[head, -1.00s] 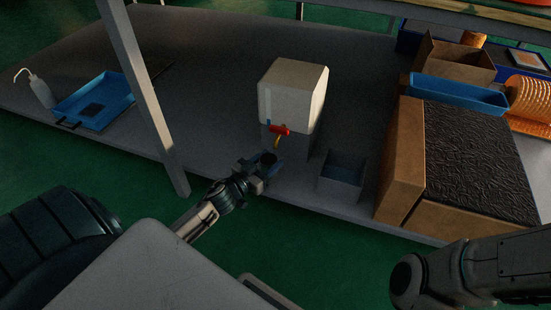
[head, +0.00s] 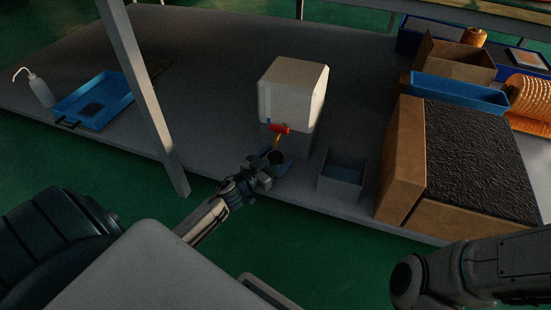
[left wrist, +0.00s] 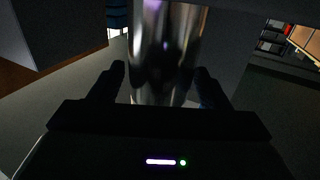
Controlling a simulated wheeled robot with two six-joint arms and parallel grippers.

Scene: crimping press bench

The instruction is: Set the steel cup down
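The steel cup (head: 276,157) shows in the head view as a small dark round mouth between the fingers of my left gripper (head: 268,170). In the left wrist view the shiny cup (left wrist: 165,55) stands between the two dark fingers (left wrist: 161,85), which are closed about its sides. My right gripper is out of view.
The grey bench (head: 200,70) has its front edge close by. A small grey open bin (head: 341,178) stands right of the dispenser, beside a large brown box (head: 400,160). A blue tray (head: 95,100) and a white bottle (head: 40,90) are at far left, beyond a post (head: 143,90).

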